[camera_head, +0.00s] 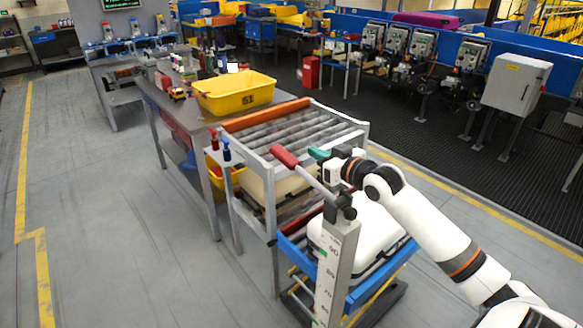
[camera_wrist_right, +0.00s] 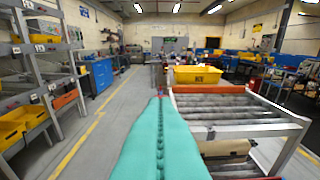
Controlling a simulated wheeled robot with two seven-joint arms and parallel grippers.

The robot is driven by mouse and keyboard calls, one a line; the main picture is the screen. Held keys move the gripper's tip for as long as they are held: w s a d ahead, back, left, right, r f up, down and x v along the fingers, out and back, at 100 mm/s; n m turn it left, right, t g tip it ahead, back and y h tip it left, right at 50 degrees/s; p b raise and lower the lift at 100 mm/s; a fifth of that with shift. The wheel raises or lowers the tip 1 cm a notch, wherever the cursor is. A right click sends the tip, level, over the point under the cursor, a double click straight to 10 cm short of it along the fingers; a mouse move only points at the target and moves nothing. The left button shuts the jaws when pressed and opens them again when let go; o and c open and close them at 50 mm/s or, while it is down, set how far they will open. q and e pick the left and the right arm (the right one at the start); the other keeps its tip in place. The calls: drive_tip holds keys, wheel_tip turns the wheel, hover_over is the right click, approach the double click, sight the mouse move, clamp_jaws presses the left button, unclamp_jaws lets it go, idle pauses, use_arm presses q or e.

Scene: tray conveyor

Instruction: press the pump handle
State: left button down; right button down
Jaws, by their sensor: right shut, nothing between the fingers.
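The pump handle (camera_head: 285,157) is a red grip at the end of a grey lever. The lever slants up and left from a black pivot on a grey post with a height scale (camera_head: 335,265). My right gripper (camera_head: 318,154) has teal fingers and is beside the red grip, to its right. Whether they touch cannot be told. In the right wrist view the teal fingers (camera_wrist_right: 160,130) are pressed together with nothing between them; the handle cannot be made out there. My left gripper is out of view.
The roller conveyor (camera_head: 357,125) stands just behind the handle; its rollers also show in the right wrist view (camera_wrist_right: 230,113). A yellow bin (camera_head: 235,95) sits beyond it. A white case (camera_head: 368,228) lies on the blue cart below my right arm. Open floor lies left.

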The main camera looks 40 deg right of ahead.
drive_tip(key=shift+a+r, duration=0.1)
drive_tip(key=shift+r, duration=0.1)
drive_tip(key=shift+w, duration=0.3)
drive_tip(key=p, duration=0.3)
hover_over(290, 159)
drive_tip(key=shift+s+f, duration=0.25)
drive_tip(key=shift+f, duration=0.15)
wheel_tip(290, 159, down, 3)
drive_tip(key=shift+w+r, duration=0.1)
drive_tip(key=shift+f, duration=0.8)
drive_tip(key=shift+w+p, duration=0.1)
drive_tip(key=shift+p, duration=0.2)
